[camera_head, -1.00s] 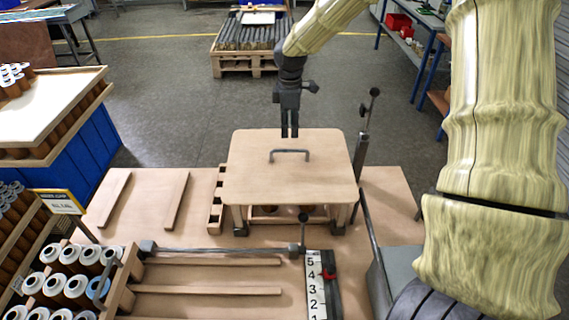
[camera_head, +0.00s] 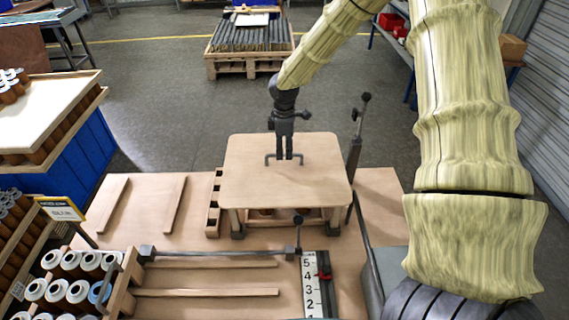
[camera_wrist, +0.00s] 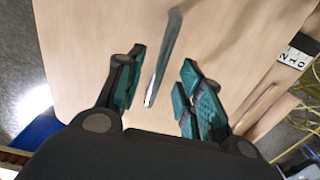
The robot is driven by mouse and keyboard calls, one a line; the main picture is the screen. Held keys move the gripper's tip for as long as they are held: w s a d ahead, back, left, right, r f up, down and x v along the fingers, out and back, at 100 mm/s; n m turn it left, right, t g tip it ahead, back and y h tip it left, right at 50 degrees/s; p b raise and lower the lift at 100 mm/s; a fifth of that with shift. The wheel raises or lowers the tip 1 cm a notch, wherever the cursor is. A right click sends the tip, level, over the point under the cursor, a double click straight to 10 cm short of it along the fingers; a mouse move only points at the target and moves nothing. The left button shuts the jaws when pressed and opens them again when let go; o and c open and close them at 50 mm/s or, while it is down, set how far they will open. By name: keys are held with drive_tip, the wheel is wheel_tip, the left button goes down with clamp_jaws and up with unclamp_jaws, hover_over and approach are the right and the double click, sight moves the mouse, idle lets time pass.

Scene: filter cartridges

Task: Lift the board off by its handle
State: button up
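The board (camera_head: 255,178) is a pale wooden panel resting flat on a low frame on the wooden table, with a grey bar handle (camera_head: 267,159) on top. In the wrist view the handle (camera_wrist: 164,60) shows as a metal bar running between my two fingers, with the board (camera_wrist: 85,40) behind it. My gripper (camera_head: 284,157) is down at the handle from above. In the wrist view my gripper (camera_wrist: 158,97) is open, its teal-padded fingers on either side of the bar with gaps to it.
A vertical post with a black knob (camera_head: 355,140) stands close at the board's right edge. A numbered scale (camera_head: 312,285) with a red marker lies in front. White-topped cartridges (camera_head: 70,262) fill a rack at left front.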

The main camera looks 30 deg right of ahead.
sight(284, 155)
drive_tip(key=shift+f+p, duration=0.75)
drive_tip(key=shift+f, duration=0.95)
drive_tip(key=shift+c, duration=0.4)
clamp_jaws()
drive_tip(key=shift+r, duration=0.1)
